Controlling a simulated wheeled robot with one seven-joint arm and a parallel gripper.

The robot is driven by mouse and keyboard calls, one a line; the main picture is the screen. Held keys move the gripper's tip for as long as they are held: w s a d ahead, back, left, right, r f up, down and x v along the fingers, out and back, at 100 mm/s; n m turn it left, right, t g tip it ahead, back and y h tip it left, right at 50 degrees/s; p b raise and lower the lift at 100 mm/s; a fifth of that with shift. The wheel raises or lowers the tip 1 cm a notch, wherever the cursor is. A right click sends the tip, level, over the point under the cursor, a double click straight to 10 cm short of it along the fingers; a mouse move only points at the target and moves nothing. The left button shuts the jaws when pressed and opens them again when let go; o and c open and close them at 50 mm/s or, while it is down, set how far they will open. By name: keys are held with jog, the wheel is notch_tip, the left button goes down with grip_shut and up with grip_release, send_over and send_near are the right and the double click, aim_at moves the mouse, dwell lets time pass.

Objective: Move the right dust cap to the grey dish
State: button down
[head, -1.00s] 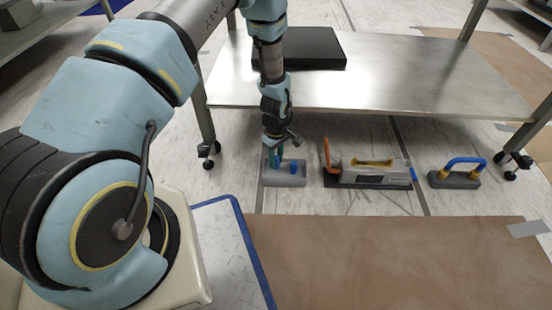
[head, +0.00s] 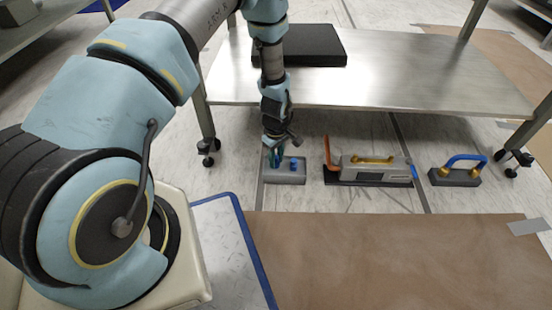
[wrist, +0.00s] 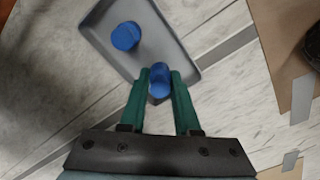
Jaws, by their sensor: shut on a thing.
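The grey dish (head: 284,180) sits on the floor in front of the metal table; the wrist view also shows it (wrist: 185,45). One blue dust cap (wrist: 125,37) stands in the dish, and it also shows in the head view (head: 294,163). My gripper (wrist: 160,80) points down at the dish's left end in the head view (head: 275,160). Its green fingers are shut on a second blue dust cap (wrist: 160,86), which overlaps the dish's near end in the wrist view. I cannot tell whether the held cap touches the dish floor.
A grey device (head: 375,172) with an orange lever and yellow handle stands right of the dish. A grey block (head: 455,179) with a blue arched handle is farther right. The metal table (head: 400,85) is behind, with legs on casters. A brown sheet (head: 390,260) covers the floor in front.

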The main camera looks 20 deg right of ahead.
jog(key=shift+f, duration=0.45)
dwell(0.3)
jog(key=c, duration=0.6)
grip_release()
jog(key=shift+o, duration=0.5)
jog(key=o, duration=0.4)
jog(key=shift+r, duration=0.2)
notch_tip(320, 180, up, 16)
jog(key=p, duration=1.3)
jog(key=shift+f, duration=0.15)
